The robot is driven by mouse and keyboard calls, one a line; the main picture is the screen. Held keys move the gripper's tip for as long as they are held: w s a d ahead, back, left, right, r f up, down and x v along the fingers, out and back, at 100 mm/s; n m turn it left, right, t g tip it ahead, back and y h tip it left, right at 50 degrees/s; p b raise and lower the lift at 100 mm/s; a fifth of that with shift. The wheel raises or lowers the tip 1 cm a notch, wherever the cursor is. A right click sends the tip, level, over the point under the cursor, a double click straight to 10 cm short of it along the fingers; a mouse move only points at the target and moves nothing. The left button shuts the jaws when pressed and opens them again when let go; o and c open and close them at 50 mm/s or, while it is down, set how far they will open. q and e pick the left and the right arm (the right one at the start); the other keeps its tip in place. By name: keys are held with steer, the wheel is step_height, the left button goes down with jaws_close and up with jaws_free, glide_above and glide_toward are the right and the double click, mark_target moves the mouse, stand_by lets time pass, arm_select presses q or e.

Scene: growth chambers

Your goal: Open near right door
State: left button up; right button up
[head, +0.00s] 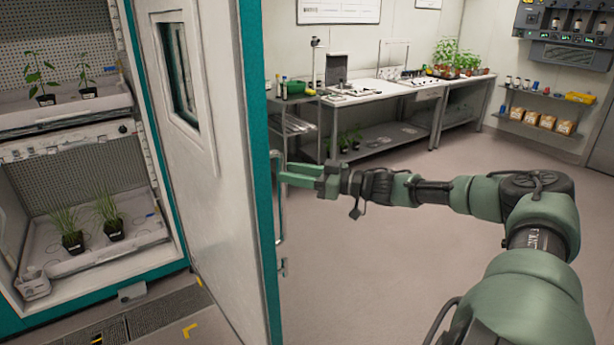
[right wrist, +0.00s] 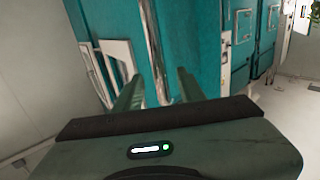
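The near right door (head: 205,150) is a white panel with a small window and a teal edge (head: 254,150). It stands swung open, and the chamber interior shows to its left. A vertical metal bar handle (head: 279,225) is on its outer side. My right gripper (head: 279,170) reaches the handle's upper part from the right. In the right wrist view, the two fingers (right wrist: 157,90) are spread apart, with the handle bar (right wrist: 153,45) between them and visible gaps beside it. Contact with the bar cannot be told. My left gripper is out of view.
Inside the chamber, potted plants stand on an upper shelf (head: 60,115) and a lower tray (head: 45,250). A workbench (head: 385,88) with plants and tools runs along the back wall. A wall shelf (head: 545,97) is at the right. The floor (head: 370,260) beside the door is clear.

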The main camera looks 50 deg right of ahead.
steer(key=shift+p+v, duration=0.6)
steer(key=shift+v, duration=1.4)
steer(key=shift+d, duration=0.1)
